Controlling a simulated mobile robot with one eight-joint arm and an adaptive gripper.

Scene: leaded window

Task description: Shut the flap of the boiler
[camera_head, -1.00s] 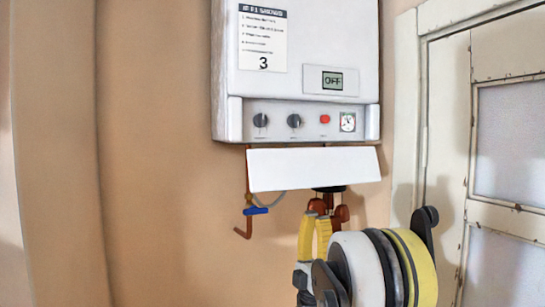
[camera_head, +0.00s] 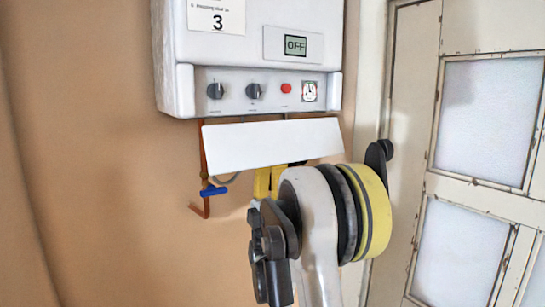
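The white boiler (camera_head: 180,55) hangs on the wall at top centre, its upper part cut off. Its flap (camera_head: 272,144) is a plain white panel that stands open below the control strip (camera_head: 230,75), leaving the knobs, red button and gauge exposed. My gripper (camera_head: 266,182) is just below and behind the flap's lower edge; only a yellow part near it shows. Its fingers are hidden by the flap and my arm, so I cannot tell whether they touch the flap or are open.
A copper pipe with a blue valve handle (camera_head: 214,191) runs below the boiler, left of my gripper. A worn, cream-framed door or window with frosted panes (camera_head: 490,115) stands on the right. The wall (camera_head: 95,170) at left is bare.

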